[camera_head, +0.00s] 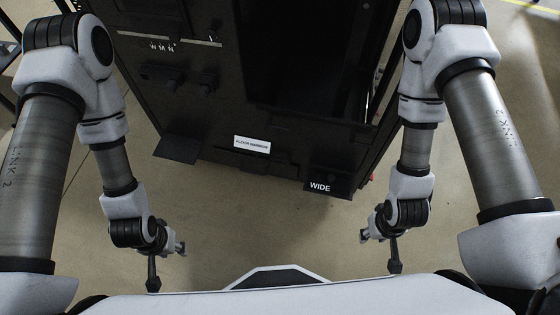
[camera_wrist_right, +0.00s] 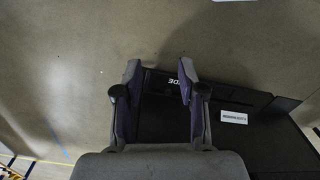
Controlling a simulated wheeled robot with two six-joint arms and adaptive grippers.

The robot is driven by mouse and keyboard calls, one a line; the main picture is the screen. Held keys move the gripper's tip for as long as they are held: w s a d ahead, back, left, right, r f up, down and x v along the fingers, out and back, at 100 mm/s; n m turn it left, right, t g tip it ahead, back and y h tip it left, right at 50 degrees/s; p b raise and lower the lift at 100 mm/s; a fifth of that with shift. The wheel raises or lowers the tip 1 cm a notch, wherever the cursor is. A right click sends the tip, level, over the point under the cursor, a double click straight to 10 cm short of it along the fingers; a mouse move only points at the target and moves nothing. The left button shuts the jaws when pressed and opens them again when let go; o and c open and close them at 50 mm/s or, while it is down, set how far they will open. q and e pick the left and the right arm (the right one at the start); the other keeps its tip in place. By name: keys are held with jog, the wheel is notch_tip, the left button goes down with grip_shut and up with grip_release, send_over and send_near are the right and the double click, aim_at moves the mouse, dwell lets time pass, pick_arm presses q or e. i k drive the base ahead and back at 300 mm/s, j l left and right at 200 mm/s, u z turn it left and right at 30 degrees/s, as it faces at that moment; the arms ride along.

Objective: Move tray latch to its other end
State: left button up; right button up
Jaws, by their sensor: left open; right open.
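A tall black rack (camera_head: 225,110) stands ahead of me in the head view. I cannot pick out the tray latch with certainty; small dark fittings (camera_head: 165,78) sit on the rack's upper left part. My left gripper (camera_head: 178,247) is open and empty over the floor, in front of the rack's left side and apart from it. My right gripper (camera_head: 367,237) is open and empty in front of the rack's right side. In the right wrist view its two fingers (camera_wrist_right: 158,75) stand apart, with the rack's dark base beyond them.
A black plate marked WIDE (camera_head: 328,186) juts from the rack's lower right, and another dark plate (camera_head: 178,149) from its lower left. A white label (camera_head: 252,144) is on the lower front. The concrete floor (camera_head: 265,225) between me and the rack is clear.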

aim_at(287, 162)
jog(key=i+j, duration=0.1)
jog(key=j, duration=0.95)
jog(key=j+z, duration=0.15)
jog(key=j, duration=0.9)
jog(key=i, duration=0.05)
